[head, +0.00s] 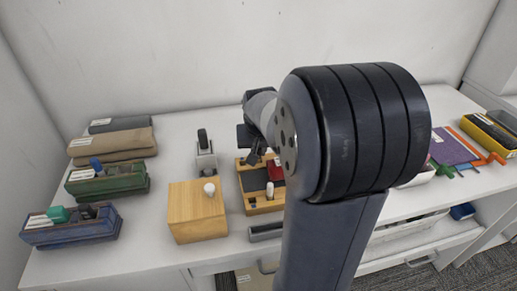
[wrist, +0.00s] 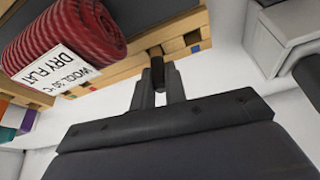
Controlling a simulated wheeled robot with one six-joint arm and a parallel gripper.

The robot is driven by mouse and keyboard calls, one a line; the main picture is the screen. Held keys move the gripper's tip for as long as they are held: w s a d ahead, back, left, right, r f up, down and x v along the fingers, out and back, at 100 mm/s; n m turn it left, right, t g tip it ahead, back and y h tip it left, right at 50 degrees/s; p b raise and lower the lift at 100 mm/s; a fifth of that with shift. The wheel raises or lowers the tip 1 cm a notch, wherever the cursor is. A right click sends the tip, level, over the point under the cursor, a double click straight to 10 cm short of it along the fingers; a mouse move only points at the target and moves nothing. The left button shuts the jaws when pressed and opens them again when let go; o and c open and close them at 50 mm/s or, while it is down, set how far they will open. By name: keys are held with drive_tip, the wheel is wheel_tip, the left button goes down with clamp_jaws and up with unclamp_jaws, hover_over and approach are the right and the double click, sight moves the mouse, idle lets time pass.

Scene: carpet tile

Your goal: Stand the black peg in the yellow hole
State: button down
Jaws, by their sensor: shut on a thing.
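My gripper (wrist: 158,85) is shut on a short black peg (wrist: 157,67) in the wrist view. The peg's far end shows against the edge of a light wooden tray (wrist: 110,92); I cannot tell whether they touch. In the head view my gripper (head: 256,152) is small and dark above the back of the wooden tray (head: 243,194), partly hidden by my arm. The peg cannot be made out there. I cannot pick out a yellow hole in either view.
A red knitted roll (wrist: 62,40) with a white label lies in the tray. A wooden block (head: 196,220) with a white knob stands left of the tray. Green (head: 108,183) and blue (head: 72,232) bins are at far left. My arm covers the middle right.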

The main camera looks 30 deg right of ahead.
drive_tip(key=shift+f, duration=0.1)
drive_tip(key=c, duration=1.4)
unclamp_jaws()
drive_tip(key=shift+c, duration=0.2)
drive_tip(key=shift+r, duration=0.35)
drive_tip(key=v, duration=1.1)
drive_tip(key=shift+s+r+p, duration=0.2)
drive_tip(key=shift+r+p, duration=0.1)
drive_tip(key=shift+a, duration=0.1)
